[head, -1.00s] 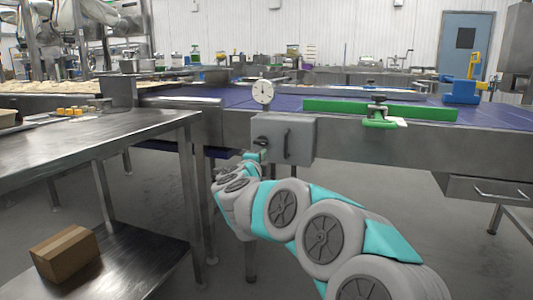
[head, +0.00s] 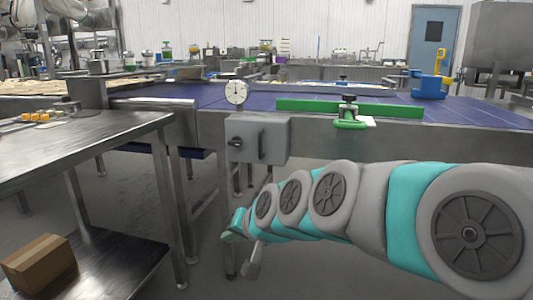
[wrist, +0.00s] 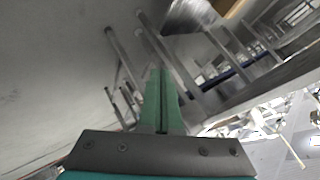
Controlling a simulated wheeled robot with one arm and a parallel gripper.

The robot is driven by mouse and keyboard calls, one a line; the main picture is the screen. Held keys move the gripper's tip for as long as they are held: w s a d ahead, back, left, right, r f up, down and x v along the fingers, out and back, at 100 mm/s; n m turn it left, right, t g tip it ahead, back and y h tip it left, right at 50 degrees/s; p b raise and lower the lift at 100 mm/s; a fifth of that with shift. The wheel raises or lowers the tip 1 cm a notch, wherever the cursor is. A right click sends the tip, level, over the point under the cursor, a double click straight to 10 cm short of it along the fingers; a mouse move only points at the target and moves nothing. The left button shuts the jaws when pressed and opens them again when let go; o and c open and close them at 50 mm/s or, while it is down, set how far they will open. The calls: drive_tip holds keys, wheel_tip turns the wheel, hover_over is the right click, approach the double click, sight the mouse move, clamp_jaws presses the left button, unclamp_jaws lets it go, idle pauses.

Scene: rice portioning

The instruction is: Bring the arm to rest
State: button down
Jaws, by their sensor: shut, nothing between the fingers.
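My gripper shows in the wrist view (wrist: 162,75) with its two green fingers pressed together and nothing between them. In the head view my gripper (head: 230,237) is at the far left end of my grey and teal arm, low and below the grey control box (head: 258,138). It is in front of the conveyor's legs and appears apart from them, though the exact gap is hard to tell. The arm stretches across the lower right of the head view.
A steel table (head: 95,140) stands at the left, with a cardboard box (head: 38,262) on its lower shelf. The blue conveyor (head: 210,98) runs across ahead, carrying a dial gauge (head: 236,93) and a green guide bar (head: 400,108). Grey floor is open under the conveyor.

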drive_tip(key=s+d+f+g+h, duration=0.2)
drive_tip(key=s+d+f+g, duration=0.1)
drive_tip(key=s+d, duration=0.4)
drive_tip(key=s+d+f+n+g+h+p, duration=0.1)
drive_tip(key=s+d+f+g+h, duration=0.1)
drive_tip(key=s+d, duration=0.6)
drive_tip(key=s+d+f+g+h, duration=0.2)
drive_tip(key=s+d+f+g, duration=0.2)
drive_tip(key=s, duration=1.2)
drive_tip(key=d+f, duration=0.2)
drive_tip(key=d, duration=0.1)
drive_tip(key=shift+d+h+p, duration=0.3)
drive_tip(key=shift+d+p, duration=0.05)
